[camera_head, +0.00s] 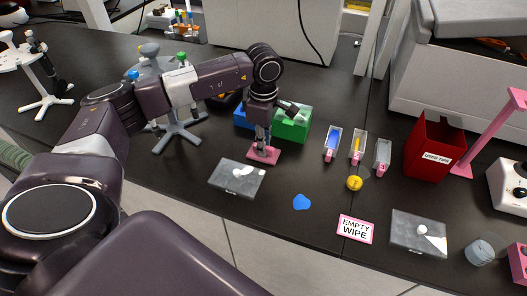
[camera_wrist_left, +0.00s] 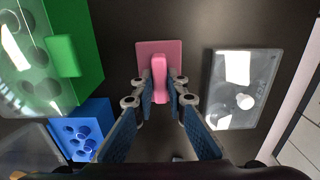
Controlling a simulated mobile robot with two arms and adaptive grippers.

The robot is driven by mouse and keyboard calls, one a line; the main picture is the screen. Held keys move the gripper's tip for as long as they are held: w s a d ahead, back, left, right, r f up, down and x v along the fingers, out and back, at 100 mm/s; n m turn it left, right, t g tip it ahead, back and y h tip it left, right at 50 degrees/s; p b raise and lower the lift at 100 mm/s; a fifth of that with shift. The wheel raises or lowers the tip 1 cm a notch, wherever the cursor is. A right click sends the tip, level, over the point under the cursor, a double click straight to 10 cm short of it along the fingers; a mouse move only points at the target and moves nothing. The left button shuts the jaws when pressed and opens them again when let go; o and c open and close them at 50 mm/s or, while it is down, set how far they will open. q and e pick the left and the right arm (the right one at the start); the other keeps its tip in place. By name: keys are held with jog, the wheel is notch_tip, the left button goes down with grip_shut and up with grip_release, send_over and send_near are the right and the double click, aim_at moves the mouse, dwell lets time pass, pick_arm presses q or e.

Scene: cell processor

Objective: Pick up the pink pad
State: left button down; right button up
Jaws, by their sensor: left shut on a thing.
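The pink pad (camera_head: 263,154) is a flat square with a raised pink grip bar, lying on the black bench in the head view. In the left wrist view the pink pad (camera_wrist_left: 153,50) is at the upper middle. My left gripper (camera_head: 262,146) points down over it. Its two fingers (camera_wrist_left: 161,92) are closed around the raised bar. The pad looks flat on or very close to the bench; I cannot tell if there is a gap under it. My right gripper is not in view.
A green box (camera_head: 292,128) and a blue rack (camera_head: 241,117) stand close behind the pad. A clear-lidded case (camera_head: 226,179) lies in front. A blue patch (camera_head: 302,202), an "EMPTY WIPE" label (camera_head: 356,229) and a red bin (camera_head: 431,147) are to the right.

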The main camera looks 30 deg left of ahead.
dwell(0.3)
pick_arm(q)
jog(key=shift+w+r, duration=0.1)
jog(key=shift+r, duration=0.45)
notch_tip(320, 180, up, 19)
jog(key=b, duration=0.2)
jog(key=c, duration=2.5)
grip_release()
grip_shut()
